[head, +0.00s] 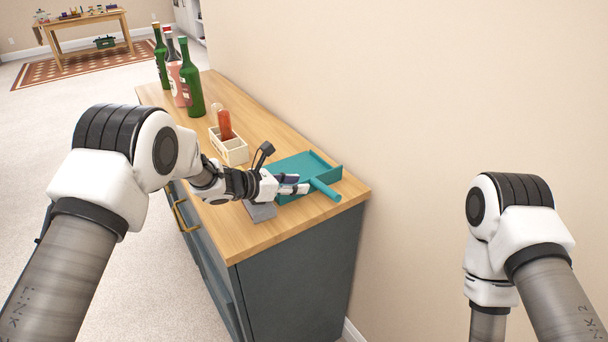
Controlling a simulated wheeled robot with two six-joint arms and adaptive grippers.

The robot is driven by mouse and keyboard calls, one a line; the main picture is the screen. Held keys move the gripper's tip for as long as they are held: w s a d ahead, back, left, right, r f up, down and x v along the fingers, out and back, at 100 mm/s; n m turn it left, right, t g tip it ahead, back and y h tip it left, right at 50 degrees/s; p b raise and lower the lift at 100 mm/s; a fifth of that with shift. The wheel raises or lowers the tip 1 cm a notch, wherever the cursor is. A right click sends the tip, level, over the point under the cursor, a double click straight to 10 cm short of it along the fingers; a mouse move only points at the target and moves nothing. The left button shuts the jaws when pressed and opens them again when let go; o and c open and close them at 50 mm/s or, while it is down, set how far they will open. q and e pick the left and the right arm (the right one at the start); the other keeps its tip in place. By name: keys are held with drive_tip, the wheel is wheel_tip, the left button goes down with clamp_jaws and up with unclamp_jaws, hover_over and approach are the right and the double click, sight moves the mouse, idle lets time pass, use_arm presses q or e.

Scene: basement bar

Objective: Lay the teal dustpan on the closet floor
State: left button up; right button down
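The teal dustpan (322,162) lies on the wooden top of a dark cabinet, near its right end by the wall. Its handle (327,190) points toward the front right corner. My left gripper (302,184) reaches in from the left, with its fingers over the near side of the dustpan, just left of the handle. It hides part of the pan. I cannot tell whether the fingers touch the dustpan or how far apart they are. My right gripper is out of view; only my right arm shows. I cannot make out a closet floor.
The cabinet top (250,238) also holds a small grey object (261,211) under my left gripper, a cream crate (232,152) with a red bottle (225,125), and several tall bottles (191,82) farther back. A beige wall runs along the right. Open carpet (150,270) lies left.

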use_arm(q)
drive_tip(key=shift+w+d+f, duration=0.15)
drive_tip(key=shift+w+d, duration=0.05)
drive_tip(key=shift+d, duration=0.1)
drive_tip(key=shift+s, duration=0.15)
clamp_jaws()
drive_tip(key=shift+r, duration=0.2)
